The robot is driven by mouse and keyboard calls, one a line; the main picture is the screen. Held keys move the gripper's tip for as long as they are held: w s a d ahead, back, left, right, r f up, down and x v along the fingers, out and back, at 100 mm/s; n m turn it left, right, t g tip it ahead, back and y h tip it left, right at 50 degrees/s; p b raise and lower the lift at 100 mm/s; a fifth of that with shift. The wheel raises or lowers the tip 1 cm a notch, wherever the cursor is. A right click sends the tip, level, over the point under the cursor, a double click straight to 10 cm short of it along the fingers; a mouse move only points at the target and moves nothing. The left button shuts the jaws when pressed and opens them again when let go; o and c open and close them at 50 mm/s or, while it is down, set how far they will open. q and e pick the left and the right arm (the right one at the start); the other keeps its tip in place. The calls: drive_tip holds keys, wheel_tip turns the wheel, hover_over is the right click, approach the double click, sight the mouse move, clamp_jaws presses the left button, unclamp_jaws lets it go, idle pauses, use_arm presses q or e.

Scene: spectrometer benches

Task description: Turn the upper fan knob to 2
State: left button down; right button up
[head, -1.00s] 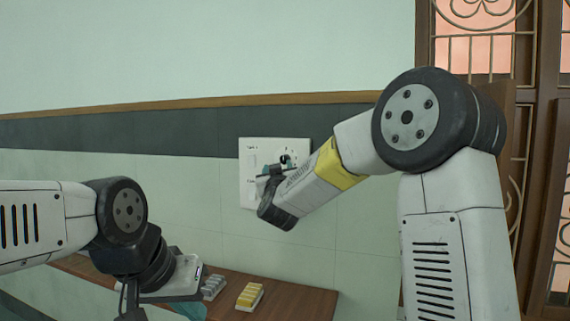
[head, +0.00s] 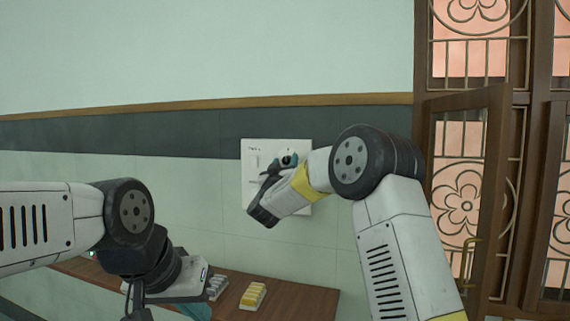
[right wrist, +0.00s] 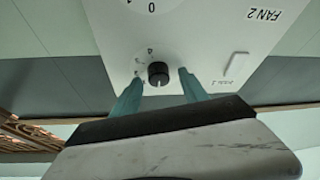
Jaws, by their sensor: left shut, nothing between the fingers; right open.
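The white switch panel (head: 250,199) is on the wall in the head view and appears upside down in the right wrist view (right wrist: 205,32). Its upper fan knob (right wrist: 158,73) is black and round, with printed numbers around it. My right gripper (right wrist: 160,76) is open, with one teal finger on each side of this knob. I cannot tell whether the fingers touch it. Which number the knob points to is too small to read surely. In the head view, my right arm covers part of the panel. My left gripper (head: 196,311) is shut and empty at the bottom, partly hidden.
A "FAN 2" label (right wrist: 263,14) and a white rocker switch (right wrist: 236,64) are on the panel. A brown bench (head: 290,300) below carries a yellow-topped rack (head: 253,294) and a grey one (head: 217,286). A wooden grille door (head: 460,180) stands at the right.

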drive_tip(key=shift+c, duration=0.4)
clamp_jaws()
drive_tip(key=shift+w+m, duration=0.1)
drive_tip(key=shift+m, duration=0.4)
drive_tip(key=m+h, duration=0.1)
drive_tip(key=m, duration=0.1)
drive_tip(key=m+h, duration=0.1)
drive_tip(key=m, duration=0.1)
drive_tip(key=shift+a+g+h, duration=0.1)
drive_tip(key=shift+g+h, duration=0.2)
drive_tip(key=shift+g, duration=0.1)
drive_tip(key=m+g+h, duration=0.1)
drive_tip(key=m, duration=0.2)
drive_tip(key=m+h, duration=0.2)
drive_tip(key=m, duration=0.1)
drive_tip(key=shift+m+g, duration=0.4)
drive_tip(key=m+g+h, duration=0.1)
drive_tip(key=m, duration=0.2)
drive_tip(key=m+g, duration=0.1)
drive_tip(key=m, duration=0.2)
drive_tip(key=shift+h, duration=0.4)
drive_tip(key=shift+m+g, duration=0.8)
drive_tip(key=shift+m, duration=1)
